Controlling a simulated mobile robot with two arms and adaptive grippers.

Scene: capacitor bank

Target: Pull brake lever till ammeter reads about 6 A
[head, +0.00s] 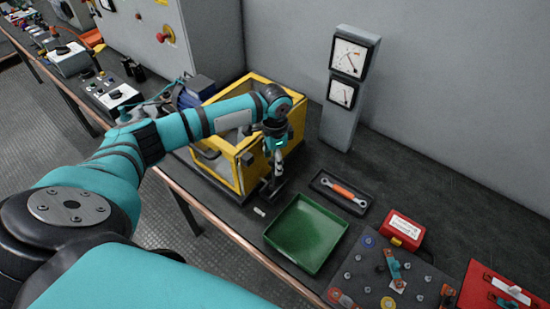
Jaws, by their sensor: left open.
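A grey post (340,125) at the back of the bench carries two white-faced dials, a larger upper dial (348,57) and a smaller lower dial (341,94). Their scales are too small to read, and I cannot tell which is the ammeter. A yellow-framed box (232,172) stands left of the post, with a dark handle (207,153) on its front side. I cannot make out a brake lever for certain; my arm hides part of the box. My left gripper (270,188) is open and points down beside the box's right front corner. My right gripper is out of view.
A green tray (306,235) lies right of my left gripper. Behind it, a black tray holds an orange-handled wrench (346,193). A red box (402,230) and a terminal board (370,275) stand further right. The bench's front edge (232,232) is close.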

